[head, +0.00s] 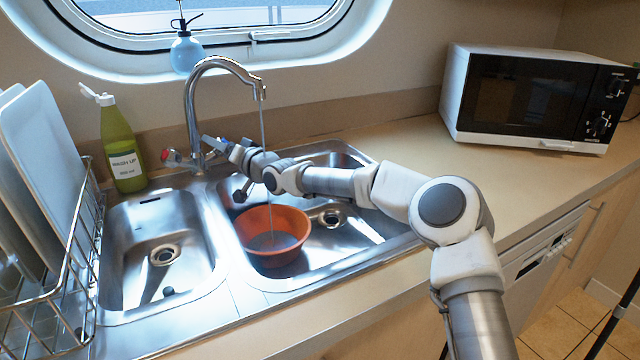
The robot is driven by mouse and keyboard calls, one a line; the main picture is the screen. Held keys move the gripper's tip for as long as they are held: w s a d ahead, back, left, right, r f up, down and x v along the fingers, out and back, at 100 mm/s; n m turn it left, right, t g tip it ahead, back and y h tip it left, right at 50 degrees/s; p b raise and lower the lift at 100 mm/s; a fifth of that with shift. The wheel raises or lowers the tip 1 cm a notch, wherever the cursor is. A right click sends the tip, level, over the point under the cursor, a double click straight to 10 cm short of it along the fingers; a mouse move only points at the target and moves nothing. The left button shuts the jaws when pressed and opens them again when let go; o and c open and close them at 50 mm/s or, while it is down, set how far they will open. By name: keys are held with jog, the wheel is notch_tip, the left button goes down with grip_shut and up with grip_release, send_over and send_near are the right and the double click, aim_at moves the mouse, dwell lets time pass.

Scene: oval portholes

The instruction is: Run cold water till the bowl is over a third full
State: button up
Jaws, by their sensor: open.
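The curved chrome tap (192,115) stands behind the double sink. A thin stream of water (264,140) falls from its spout into the orange bowl (292,221). The bowl sits in the right basin, and water shows low inside it; the exact level is hard to judge. A red-marked handle (169,155) is on the tap's left side. A blue-marked handle (209,141) is on its right side, partly hidden by my gripper. My gripper (226,152) is open at the blue-marked handle; whether it touches the handle cannot be told.
A green wash-up bottle (122,150) stands behind the empty left basin (150,225). A dish rack (75,265) with plates is at the left. A blue spray bottle (186,54) stands by the porthole. A microwave (530,98) is at the back right. The counter before it is clear.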

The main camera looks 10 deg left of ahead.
jog(key=s+d+h+p, duration=0.4)
jog(key=s+d, duration=0.1)
jog(key=d, duration=0.8)
jog(key=s+d+n+h+p, duration=0.1)
jog(key=s+d+h+p, duration=0.4)
jog(key=d, duration=0.8)
jog(key=shift+s+d+r+n+g+p, duration=0.2)
jog(key=shift+s+d+n+g+p, duration=0.1)
jog(key=shift+s+d+g, duration=0.15)
jog(key=shift+a, duration=0.1)
dwell(4.8)
